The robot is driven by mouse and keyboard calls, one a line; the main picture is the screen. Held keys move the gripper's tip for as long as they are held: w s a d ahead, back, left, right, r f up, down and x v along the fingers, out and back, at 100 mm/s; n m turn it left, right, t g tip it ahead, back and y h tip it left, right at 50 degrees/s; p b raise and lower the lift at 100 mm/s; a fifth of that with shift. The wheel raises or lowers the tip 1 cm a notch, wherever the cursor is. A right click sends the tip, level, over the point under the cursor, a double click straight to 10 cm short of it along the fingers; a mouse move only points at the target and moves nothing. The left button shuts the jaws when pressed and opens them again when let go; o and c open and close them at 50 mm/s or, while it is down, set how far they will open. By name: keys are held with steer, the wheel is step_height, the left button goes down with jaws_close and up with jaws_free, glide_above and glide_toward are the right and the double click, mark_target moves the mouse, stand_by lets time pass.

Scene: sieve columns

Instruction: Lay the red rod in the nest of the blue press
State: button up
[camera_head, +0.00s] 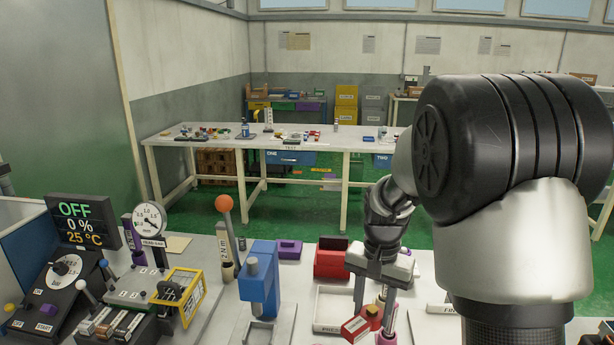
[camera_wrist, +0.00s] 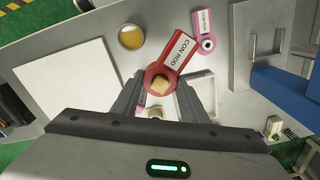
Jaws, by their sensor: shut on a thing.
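The red rod (camera_head: 355,329), labelled CON ROD, is held at its ring end by my gripper (camera_head: 373,308). In the wrist view the red rod (camera_wrist: 180,50) points up and right, and its ring lies between the fingertips (camera_wrist: 160,82). It appears to be above the table, but the gap is hard to judge. The blue press (camera_head: 259,280) stands left of my gripper in the head view; its blue body (camera_wrist: 290,92) is at the right in the wrist view. Its nest, a grey frame (camera_head: 258,333), lies at the press's foot and looks empty.
A pink rod (camera_wrist: 204,34) lies beside the red one in the wrist view. A white tray (camera_head: 328,326) sits between press and gripper. A red box (camera_head: 330,264) and an orange-knobbed lever (camera_head: 224,204) stand behind. Control panels (camera_head: 68,290) fill the left.

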mark_target(369, 317)
steer(key=r+n+p, duration=0.1)
steer(key=n, duration=0.1)
steer(key=s+r+n+p, duration=0.1)
steer(key=r+n, duration=0.1)
steer(key=a+r+n, duration=0.1)
steer(key=r+n, duration=0.1)
steer(key=shift+s+r+p, duration=0.15)
steer(key=shift+p, duration=0.25)
steer(key=p, duration=0.3)
steer(key=r+p, duration=0.1)
steer(key=p, duration=0.2)
steer(key=shift+s+r, duration=0.3)
steer(key=shift+s, duration=0.1)
steer(key=p, duration=0.3)
steer(key=shift+s+r, duration=0.25)
steer(key=shift+s, duration=0.1)
steer(key=shift+s+p, duration=0.2)
steer(key=shift+p, duration=0.65)
steer(key=shift+f, duration=0.15)
